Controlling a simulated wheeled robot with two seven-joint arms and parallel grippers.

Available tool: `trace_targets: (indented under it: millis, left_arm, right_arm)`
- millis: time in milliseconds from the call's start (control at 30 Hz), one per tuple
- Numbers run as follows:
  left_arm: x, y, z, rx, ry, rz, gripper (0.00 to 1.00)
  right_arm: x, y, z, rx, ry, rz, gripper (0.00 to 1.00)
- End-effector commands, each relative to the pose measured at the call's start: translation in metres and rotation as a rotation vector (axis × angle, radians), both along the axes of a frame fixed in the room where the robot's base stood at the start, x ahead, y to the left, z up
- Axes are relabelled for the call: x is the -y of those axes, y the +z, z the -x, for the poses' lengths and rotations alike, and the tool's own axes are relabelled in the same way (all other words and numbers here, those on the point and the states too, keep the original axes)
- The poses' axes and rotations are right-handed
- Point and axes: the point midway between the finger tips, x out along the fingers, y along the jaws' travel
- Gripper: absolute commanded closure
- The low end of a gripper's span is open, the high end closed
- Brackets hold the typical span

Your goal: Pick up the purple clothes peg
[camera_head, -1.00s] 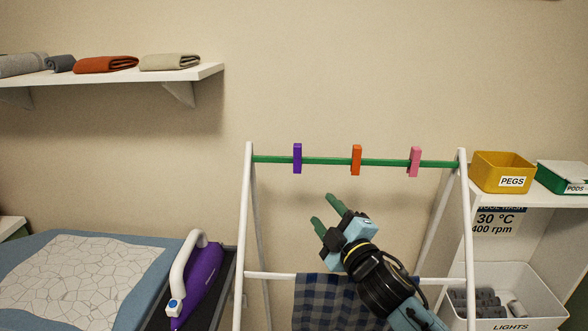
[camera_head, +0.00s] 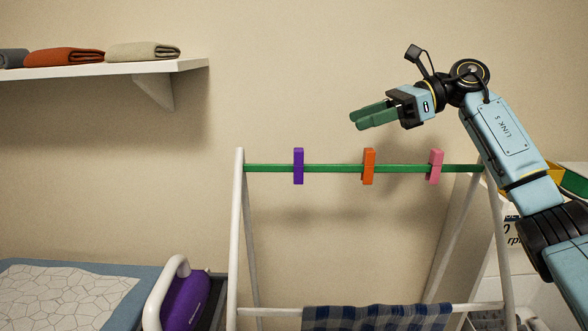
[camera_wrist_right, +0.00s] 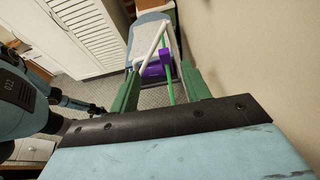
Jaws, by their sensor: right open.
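The purple clothes peg (camera_head: 298,166) is clipped upright on the green rail (camera_head: 335,168) of a white drying rack, left of the other pegs. In the right wrist view it seems to be the purple piece on the rail (camera_wrist_right: 165,56), seen between the fingers. My right gripper (camera_head: 355,120) has two green fingers pointing left. It is open and empty, above and to the right of the purple peg and apart from it. My left gripper does not show.
An orange peg (camera_head: 368,166) and a pink peg (camera_head: 436,166) sit farther right on the rail. A checked cloth (camera_head: 375,318) hangs on the lower bar. A purple iron (camera_head: 186,300) stands on the left. A shelf (camera_head: 150,68) with folded towels is upper left.

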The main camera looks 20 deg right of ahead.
Motion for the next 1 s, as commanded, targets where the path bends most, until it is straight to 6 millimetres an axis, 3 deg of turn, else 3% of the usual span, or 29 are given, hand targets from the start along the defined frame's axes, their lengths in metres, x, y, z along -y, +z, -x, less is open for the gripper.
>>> trace_targets:
  millis: [67, 167, 500, 767, 1000]
  left_arm:
    - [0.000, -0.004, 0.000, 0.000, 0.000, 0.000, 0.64]
    - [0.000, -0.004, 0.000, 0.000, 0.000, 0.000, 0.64]
    - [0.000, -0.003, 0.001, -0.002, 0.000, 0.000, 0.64]
    - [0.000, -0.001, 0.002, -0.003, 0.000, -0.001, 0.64]
    - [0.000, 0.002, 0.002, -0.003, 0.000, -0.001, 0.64]
  right_arm:
    - [0.007, -0.002, 0.004, -0.003, 0.004, 0.032, 0.53]
    - [0.002, -0.007, 0.002, -0.006, 0.007, 0.047, 0.53]
    - [-0.049, -0.029, -0.022, -0.006, 0.009, 0.044, 0.53]
    - [-0.065, -0.038, -0.031, -0.008, 0.009, 0.043, 0.53]
    - [-0.091, -0.055, -0.047, -0.007, 0.010, 0.042, 0.53]
